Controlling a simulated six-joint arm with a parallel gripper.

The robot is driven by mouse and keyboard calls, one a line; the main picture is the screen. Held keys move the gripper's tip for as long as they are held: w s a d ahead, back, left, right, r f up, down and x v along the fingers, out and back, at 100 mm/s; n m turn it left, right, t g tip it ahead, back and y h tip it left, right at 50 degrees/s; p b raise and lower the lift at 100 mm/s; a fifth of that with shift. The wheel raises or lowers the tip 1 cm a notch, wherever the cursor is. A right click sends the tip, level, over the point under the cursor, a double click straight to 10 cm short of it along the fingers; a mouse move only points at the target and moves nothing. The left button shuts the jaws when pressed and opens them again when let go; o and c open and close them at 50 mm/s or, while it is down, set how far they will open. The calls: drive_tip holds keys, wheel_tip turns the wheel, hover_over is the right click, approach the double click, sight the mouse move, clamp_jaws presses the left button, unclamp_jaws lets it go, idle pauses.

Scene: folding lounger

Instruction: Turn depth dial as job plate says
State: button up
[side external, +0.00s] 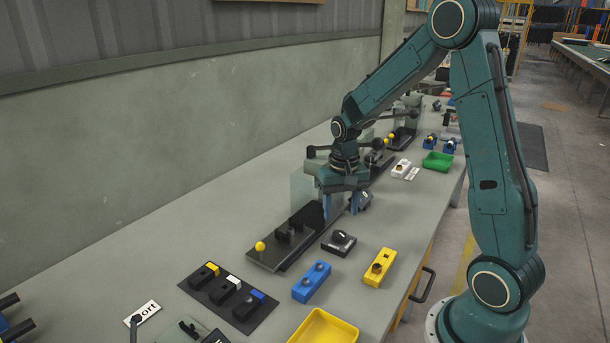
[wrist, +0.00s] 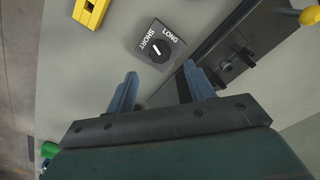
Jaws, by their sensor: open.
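The depth dial (wrist: 160,44) is a black knob with a white pointer mark on a dark square box marked SHORT and LONG. In the wrist view its pointer seems to lie nearer the SHORT side, but I cannot tell exactly. In the side view the dial box (side external: 339,243) sits on the bench beside a black rail fixture. A white job plate (side external: 150,311) lies at the lower left; only "ort" is readable, the rest hidden behind a dark post. My gripper (side external: 340,206) is open and empty above the bench, just beyond the dial; its fingers also show in the wrist view (wrist: 160,88).
The black rail fixture (side external: 263,258) with a yellow knob stands close to the dial. A blue button box (side external: 311,281), a yellow box (side external: 380,267), a yellow tray (side external: 325,328) and a black switch panel (side external: 219,301) stand nearby. Bare bench lies between them.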

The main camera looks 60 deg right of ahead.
sight(340, 233)
drive_tip(key=shift+f, duration=3.45)
drive_tip(key=c, duration=1)
